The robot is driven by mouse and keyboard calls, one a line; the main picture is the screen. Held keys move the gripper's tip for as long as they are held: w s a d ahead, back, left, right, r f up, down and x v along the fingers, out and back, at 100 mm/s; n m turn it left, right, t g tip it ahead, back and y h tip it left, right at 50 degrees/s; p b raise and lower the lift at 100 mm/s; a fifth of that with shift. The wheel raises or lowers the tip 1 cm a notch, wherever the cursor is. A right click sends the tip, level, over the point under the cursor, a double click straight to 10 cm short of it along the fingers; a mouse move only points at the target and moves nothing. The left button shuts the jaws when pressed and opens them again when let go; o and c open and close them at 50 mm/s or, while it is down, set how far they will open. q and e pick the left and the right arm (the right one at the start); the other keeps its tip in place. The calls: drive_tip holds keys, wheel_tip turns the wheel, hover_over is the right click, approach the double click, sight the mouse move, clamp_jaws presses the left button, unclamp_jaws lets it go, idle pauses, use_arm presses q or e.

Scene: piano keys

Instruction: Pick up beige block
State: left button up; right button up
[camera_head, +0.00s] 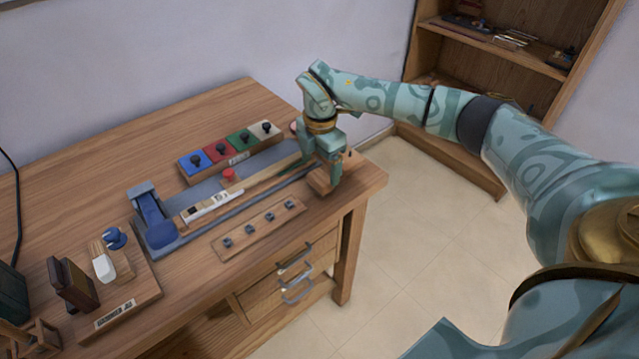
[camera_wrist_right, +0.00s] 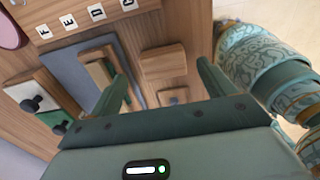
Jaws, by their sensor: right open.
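A light wooden, beige-brown block (camera_head: 319,182) sits near the right end of the desk, just below my right gripper (camera_head: 322,166). In the right wrist view, a block of this colour (camera_wrist_right: 163,59) lies ahead, between the lines of the two fingers and beyond their tips. My right gripper also shows in the wrist view (camera_wrist_right: 163,75), with its fingers apart and nothing between them. In the head view, its near finger partly hides the block. I cannot tell whether a finger touches the block. My left gripper is not in view.
A grey slide base (camera_head: 165,235) with a blue part runs along the desk. Blue, red, green and cream knobbed squares (camera_head: 228,147) stand behind it. A strip with several dark knobs (camera_head: 258,231) lies in front. Lettered tiles (camera_wrist_right: 70,22) show in the wrist view.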

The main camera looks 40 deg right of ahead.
sight(321, 177)
drive_tip(key=f, duration=0.2)
drive_tip(key=f+b, duration=0.1)
drive_tip(key=f, duration=0.1)
drive_tip(key=shift+s+a+f, duration=0.15)
drive_tip(key=shift+s+f, duration=0.05)
drive_tip(key=shift+f, duration=0.1)
drive_tip(key=shift+r, duration=0.15)
drive_tip(key=shift+c, duration=1.2)
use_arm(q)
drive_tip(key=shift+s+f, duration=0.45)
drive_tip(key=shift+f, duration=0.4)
use_arm(e)
drive_tip(key=c, duration=0.8)
drive_tip(key=shift+c, duration=0.2)
drive_tip(key=shift+r, duration=0.55)
wheel_tip(321, 177, up, 3)
drive_tip(key=shift+s+p, duration=0.1)
drive_tip(key=shift+p, duration=0.8)
use_arm(q)
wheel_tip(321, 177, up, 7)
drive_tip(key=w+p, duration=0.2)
drive_tip(key=p, duration=0.3)
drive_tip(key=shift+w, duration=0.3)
use_arm(e)
drive_tip(key=s+a+r, duration=0.4)
drive_tip(key=s+r, duration=0.5)
drive_tip(key=s, duration=0.4)
drive_tip(key=shift+s, duration=0.15)
